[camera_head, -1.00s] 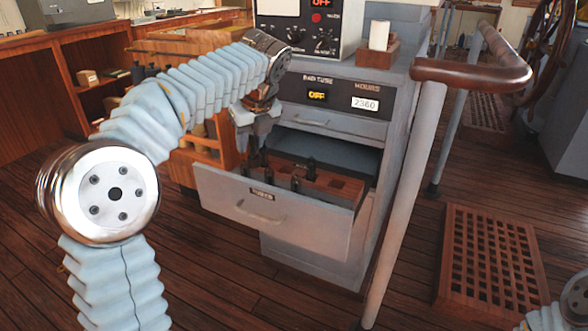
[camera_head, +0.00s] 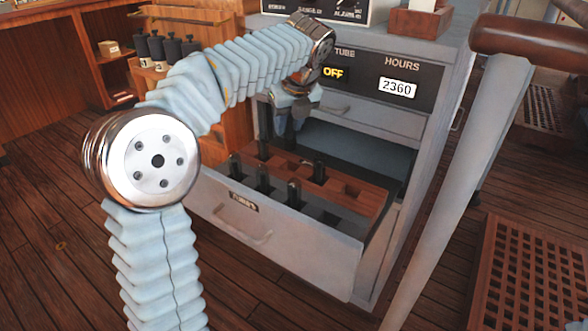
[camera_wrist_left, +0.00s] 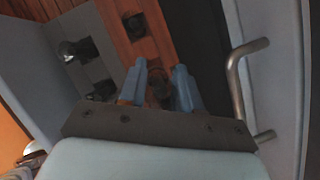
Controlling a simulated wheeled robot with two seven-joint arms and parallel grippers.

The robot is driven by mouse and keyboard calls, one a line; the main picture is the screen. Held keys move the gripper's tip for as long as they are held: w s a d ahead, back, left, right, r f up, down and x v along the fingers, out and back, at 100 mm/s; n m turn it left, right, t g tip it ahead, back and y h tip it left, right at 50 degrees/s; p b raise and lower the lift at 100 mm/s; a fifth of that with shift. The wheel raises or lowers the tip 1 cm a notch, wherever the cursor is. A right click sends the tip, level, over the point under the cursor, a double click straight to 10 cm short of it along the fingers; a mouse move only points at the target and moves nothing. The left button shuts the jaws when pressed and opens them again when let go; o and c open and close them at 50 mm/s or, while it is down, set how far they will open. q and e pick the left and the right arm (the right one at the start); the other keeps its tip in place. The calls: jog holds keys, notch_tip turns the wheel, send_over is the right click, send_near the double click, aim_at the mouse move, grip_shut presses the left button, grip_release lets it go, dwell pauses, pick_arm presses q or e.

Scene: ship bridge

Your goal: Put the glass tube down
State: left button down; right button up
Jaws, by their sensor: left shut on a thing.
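My left gripper (camera_head: 288,122) reaches down over the open drawer (camera_head: 220,208), above its wooden tube rack (camera_head: 357,191). In the left wrist view its two blue fingers (camera_wrist_left: 160,90) stand close together over the rack, shut on the glass tube. The tube is mostly hidden; only a dim round shape (camera_wrist_left: 158,88) shows between the fingers. Several dark tubes (camera_head: 294,192) stand upright in the rack, and some square holes in it look empty. I cannot tell whether the held tube touches the rack.
The grey cabinet above the drawer has a panel (camera_head: 362,78) reading OFF and 2360 hours. The cabinet's bar handle (camera_wrist_left: 238,85) is close beside the fingers in the wrist view. A rail post (camera_head: 470,170) and a wooden grating (camera_head: 530,275) are at right.

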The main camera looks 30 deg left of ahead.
aim_at(290, 148)
pick_arm(q)
notch_tip(290, 148, down, 8)
jog(key=shift+s+f+b, duration=0.1)
jog(key=shift+f+b, duration=0.05)
jog(key=shift+b, duration=0.75)
jog(key=c, duration=0.8)
grip_release()
jog(key=p+v, duration=0.2)
jog(key=v, duration=1)
jog(key=shift+p, duration=0.35)
